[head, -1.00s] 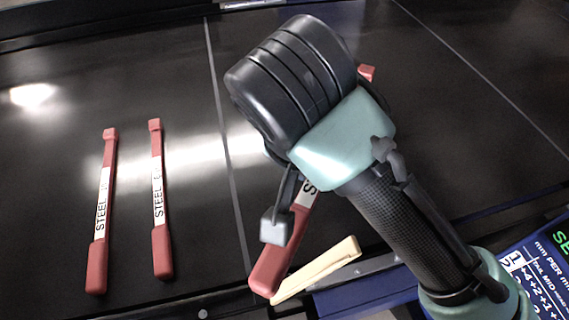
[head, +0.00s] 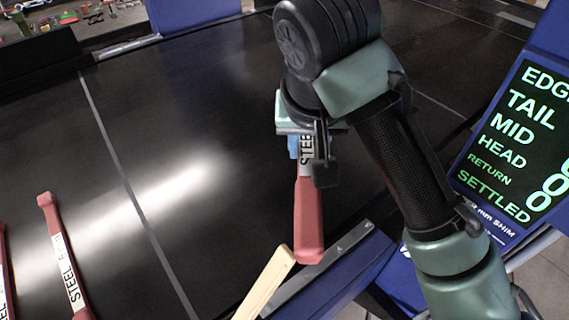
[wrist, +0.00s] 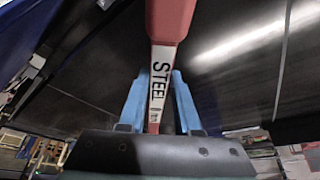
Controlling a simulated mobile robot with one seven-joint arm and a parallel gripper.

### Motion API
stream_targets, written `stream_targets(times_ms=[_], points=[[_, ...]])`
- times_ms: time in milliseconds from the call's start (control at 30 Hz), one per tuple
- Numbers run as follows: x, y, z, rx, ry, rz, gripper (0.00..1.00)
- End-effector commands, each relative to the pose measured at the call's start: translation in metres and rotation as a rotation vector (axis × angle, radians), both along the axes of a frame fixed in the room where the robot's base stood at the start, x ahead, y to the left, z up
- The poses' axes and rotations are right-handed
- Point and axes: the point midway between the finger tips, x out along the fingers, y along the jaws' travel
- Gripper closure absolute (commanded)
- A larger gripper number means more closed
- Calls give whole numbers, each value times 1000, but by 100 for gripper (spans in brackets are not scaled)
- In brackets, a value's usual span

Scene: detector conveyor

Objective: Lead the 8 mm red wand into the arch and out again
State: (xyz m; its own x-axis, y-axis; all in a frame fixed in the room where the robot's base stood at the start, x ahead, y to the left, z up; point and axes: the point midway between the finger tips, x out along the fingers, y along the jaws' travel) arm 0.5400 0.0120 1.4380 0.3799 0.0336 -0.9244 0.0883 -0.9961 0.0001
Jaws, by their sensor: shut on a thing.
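My gripper (head: 300,148) is shut on a red wand (head: 308,220) with a white label reading STEEL; the size on it is too small to read. In the wrist view the wand (wrist: 171,22) stands between the two blue fingers (wrist: 160,98), which grip it at the label. In the head view its thick red end points toward the front edge of the belt, and its other end is hidden behind my gripper. Blue uprights show at the right (head: 548,50) and far back (head: 190,12); the arch's opening is not clearly in view.
Two more red wands, one labelled STEEL (head: 60,245), lie on the black belt (head: 200,110) at the left. A cream stick (head: 265,285) lies at the front edge, close to the held wand's end. A green-lettered screen (head: 520,135) stands at the right. The middle of the belt is clear.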

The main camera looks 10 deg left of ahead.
Motion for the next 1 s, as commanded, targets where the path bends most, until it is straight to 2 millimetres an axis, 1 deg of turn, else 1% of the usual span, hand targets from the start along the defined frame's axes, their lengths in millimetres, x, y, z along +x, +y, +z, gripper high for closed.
stream_targets(times_ms=[100,600,1000], points=[[13,-13,1,-1,-1,-5,100],[62,-63,1,-1,-1,-6,100],[98,-98,2,-1,-1,-4,100]])
